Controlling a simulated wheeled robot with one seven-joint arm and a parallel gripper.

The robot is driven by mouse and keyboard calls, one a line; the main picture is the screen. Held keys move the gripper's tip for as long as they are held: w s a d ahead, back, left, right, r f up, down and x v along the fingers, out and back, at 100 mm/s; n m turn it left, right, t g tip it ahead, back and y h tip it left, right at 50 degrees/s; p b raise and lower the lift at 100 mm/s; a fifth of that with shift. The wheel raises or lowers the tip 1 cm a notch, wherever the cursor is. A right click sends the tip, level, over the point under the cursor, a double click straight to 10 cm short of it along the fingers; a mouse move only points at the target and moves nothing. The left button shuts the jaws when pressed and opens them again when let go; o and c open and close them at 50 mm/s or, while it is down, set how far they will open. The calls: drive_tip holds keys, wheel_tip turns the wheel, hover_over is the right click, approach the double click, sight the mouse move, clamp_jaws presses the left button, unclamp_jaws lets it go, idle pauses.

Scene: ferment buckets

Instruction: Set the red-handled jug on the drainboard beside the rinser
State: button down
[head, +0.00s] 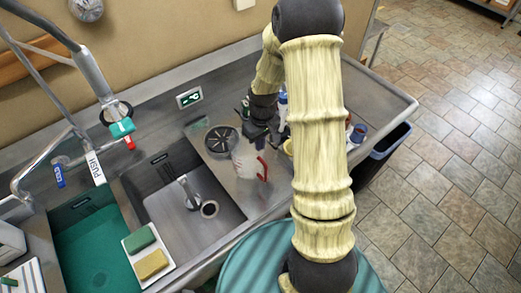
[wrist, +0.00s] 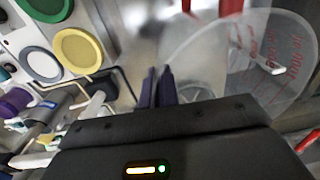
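The clear jug (head: 244,161) with a red handle (head: 262,168) stands upright on the steel drainboard (head: 229,188), just in front of the round dark rinser (head: 221,140). In the wrist view the jug (wrist: 285,70) fills the upper right, translucent with red markings. My gripper (head: 258,138) is low over the drainboard, at the jug's back right side. In the wrist view my gripper's fingers (wrist: 159,88) are nearly together, left of the jug's mouth. I see nothing clearly between them; contact with the jug's wall cannot be told.
Left of the drainboard are a grey sink basin (head: 190,205) and a green-filled basin (head: 95,250). A white tray with green and yellow sponges (head: 151,262) sits on the front edge. Bottles (head: 283,105) stand behind my arm. A dark bin (head: 388,140) is at the right end.

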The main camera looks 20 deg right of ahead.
drive_tip(key=shift+f+p, duration=0.55)
drive_tip(key=shift+f, duration=1.5)
drive_tip(key=shift+f, duration=0.1)
drive_tip(key=shift+f, duration=0.15)
drive_tip(key=c, duration=1.7)
unclamp_jaws()
drive_tip(key=r+b, duration=0.1)
drive_tip(key=r, duration=0.3)
drive_tip(key=r+b, duration=0.1)
drive_tip(key=r, duration=0.3)
drive_tip(key=r+b, duration=0.1)
drive_tip(key=r, duration=0.3)
drive_tip(key=shift+w+d+r, duration=0.1)
drive_tip(key=shift+d+r, duration=0.15)
drive_tip(key=shift+d, duration=0.1)
